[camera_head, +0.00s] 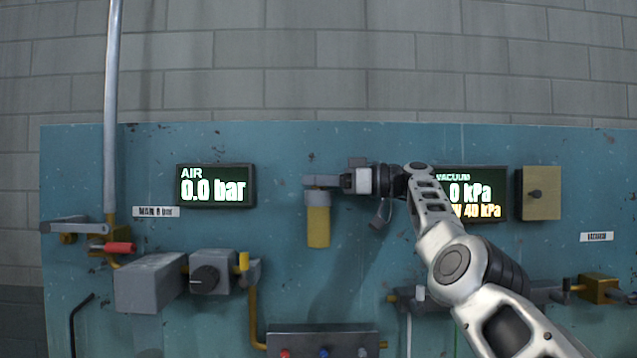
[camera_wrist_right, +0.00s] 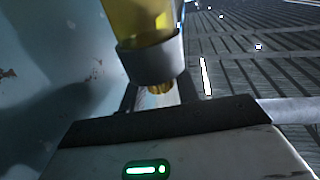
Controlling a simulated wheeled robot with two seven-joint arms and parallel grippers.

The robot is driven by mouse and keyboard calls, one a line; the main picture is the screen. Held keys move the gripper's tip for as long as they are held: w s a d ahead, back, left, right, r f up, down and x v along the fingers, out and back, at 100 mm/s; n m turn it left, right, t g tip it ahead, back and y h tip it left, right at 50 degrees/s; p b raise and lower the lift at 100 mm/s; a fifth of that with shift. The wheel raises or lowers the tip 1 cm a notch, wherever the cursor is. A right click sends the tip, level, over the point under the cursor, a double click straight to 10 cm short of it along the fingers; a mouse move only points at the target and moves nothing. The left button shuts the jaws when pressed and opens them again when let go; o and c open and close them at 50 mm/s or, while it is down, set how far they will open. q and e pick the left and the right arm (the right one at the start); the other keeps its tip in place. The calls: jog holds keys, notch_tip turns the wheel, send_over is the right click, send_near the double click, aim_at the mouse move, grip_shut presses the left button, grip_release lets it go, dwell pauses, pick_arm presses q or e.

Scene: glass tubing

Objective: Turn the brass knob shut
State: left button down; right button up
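A yellow bowl (camera_head: 318,228) with a grey collar hangs on the blue panel, between the two displays. It also shows at the top of the right wrist view (camera_wrist_right: 148,18), with its grey collar (camera_wrist_right: 150,62). The small brass knob (camera_wrist_right: 160,88) sticks out from the collar there; in the head view my gripper hides it. My right gripper (camera_head: 318,182) reaches in from the right at the collar end of the bowl. In the wrist view its fingers (camera_wrist_right: 160,96) stand apart on either side of the knob, with a gap seen. My left gripper is not in view.
The AIR display (camera_head: 215,186) reads 0.0 bar. My right arm partly covers the VACUUM display (camera_head: 478,195). A lever valve (camera_head: 95,232) is at far left. The panel beside the bowl's left is clear.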

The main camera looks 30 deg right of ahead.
jog(key=shift+o, duration=0.7)
jog(key=shift+s+d+f, duration=0.1)
jog(key=shift+s+d, duration=0.05)
jog(key=shift+d, duration=0.05)
jog(key=v, duration=1.5)
jog(key=shift+s, duration=0.2)
jog(key=shift+d, duration=0.1)
